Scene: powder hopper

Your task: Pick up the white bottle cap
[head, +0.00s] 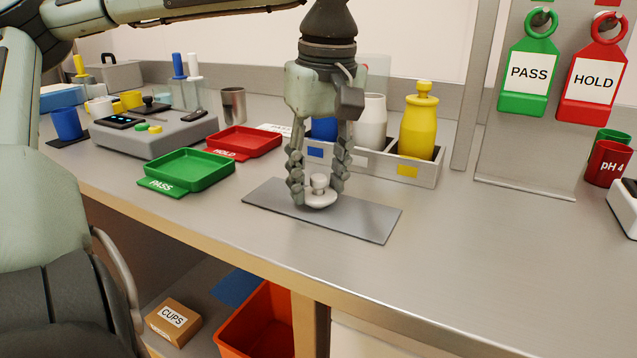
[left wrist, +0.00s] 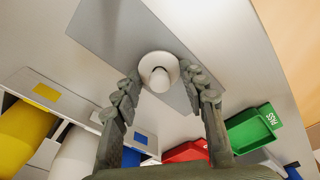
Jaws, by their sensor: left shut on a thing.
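The white bottle cap (head: 320,195) is a round disc with a knob on top. It is at the grey mat (head: 365,223) on the bench; whether it touches the mat is hard to tell. It also shows in the left wrist view (left wrist: 158,72), between the fingertips. My left gripper (head: 319,192) points straight down and is shut on the cap, one finger on each side. The fingers also show in the left wrist view (left wrist: 160,85). The white bottle (head: 371,118) stands without a visible cap in the grey rack behind the gripper. My right gripper is not in view.
The grey rack (head: 410,170) also holds a capped yellow bottle (head: 418,125) and a blue bottle (head: 325,130), partly hidden by my gripper. A green PASS tray (head: 190,168) and a red HOLD tray (head: 243,141) lie to the left. The bench right of the mat is clear.

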